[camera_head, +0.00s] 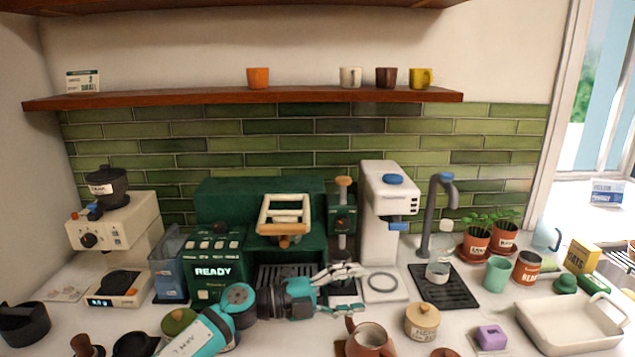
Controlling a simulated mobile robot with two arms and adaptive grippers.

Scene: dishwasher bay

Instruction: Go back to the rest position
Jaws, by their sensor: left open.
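My left arm, teal and dark, comes in from the lower left. Its gripper (350,283) is open and points right, with nothing seen between its fingers. It shows in front of the green coffee machine (215,190) and a green stand with a wooden knob (342,222). The white machine (378,225) with blue parts is just right of the fingers. A brown pitcher (369,338) stands in front of the gripper. My right gripper is not in view.
A lidded jar (422,321), a purple block (491,337) and a white tray (568,325) stand at the right front. A cream grinder (112,232) and a scale (118,290) are at the left. A tap (437,210) rises over a black drip mat (455,290). A wooden shelf (180,99) holds several cups.

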